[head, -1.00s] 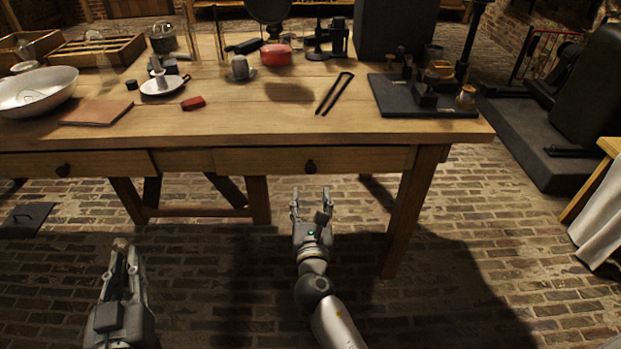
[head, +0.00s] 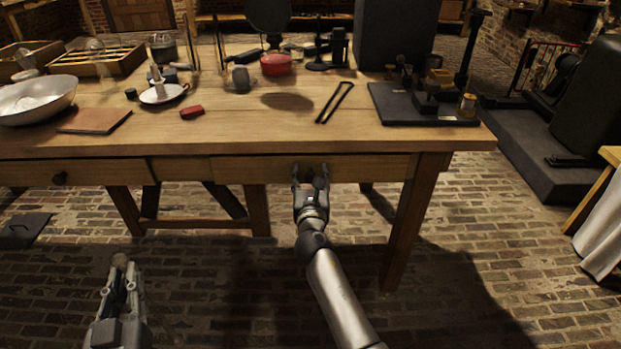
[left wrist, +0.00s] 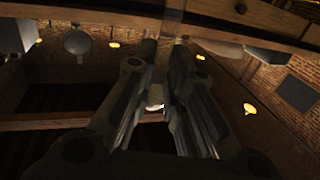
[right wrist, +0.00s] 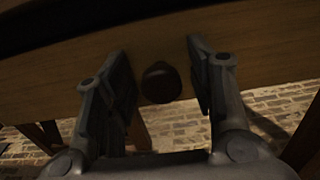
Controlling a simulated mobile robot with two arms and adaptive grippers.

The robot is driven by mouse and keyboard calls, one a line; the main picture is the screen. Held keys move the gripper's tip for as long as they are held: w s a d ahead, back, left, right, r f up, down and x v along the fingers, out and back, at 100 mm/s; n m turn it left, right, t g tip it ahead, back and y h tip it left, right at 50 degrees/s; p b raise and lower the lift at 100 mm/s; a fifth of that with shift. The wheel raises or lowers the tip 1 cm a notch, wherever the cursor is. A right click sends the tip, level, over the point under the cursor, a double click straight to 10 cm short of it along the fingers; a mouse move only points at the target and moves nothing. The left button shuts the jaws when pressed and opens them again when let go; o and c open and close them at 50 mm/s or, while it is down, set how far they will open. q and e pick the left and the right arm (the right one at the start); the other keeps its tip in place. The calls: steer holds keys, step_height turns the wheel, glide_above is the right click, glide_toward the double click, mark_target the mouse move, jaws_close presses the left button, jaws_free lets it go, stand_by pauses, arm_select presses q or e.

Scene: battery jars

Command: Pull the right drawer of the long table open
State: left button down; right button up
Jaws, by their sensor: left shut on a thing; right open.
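The long wooden table (head: 230,136) has a right drawer (head: 250,169) whose front looks flush with the frame. In the right wrist view the drawer front (right wrist: 60,88) shows with its dark round knob (right wrist: 161,83). My right gripper (head: 310,172) is at the drawer front and hides the knob in the head view. In the right wrist view my right gripper (right wrist: 158,55) is open, with a finger on each side of the knob and gaps between. My left gripper (head: 121,268), low at the left, is shut on a small pale-brown object (left wrist: 155,98), unclear in shape.
The left drawer's knob (head: 59,179) is further left. On the tabletop are a metal bowl (head: 38,98), a brown board (head: 95,121), a red item (head: 192,112), black tongs (head: 335,102) and a dark instrument base (head: 425,118). The brick floor before the table is clear.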

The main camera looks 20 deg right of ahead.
jaws_close()
stand_by(0.4)
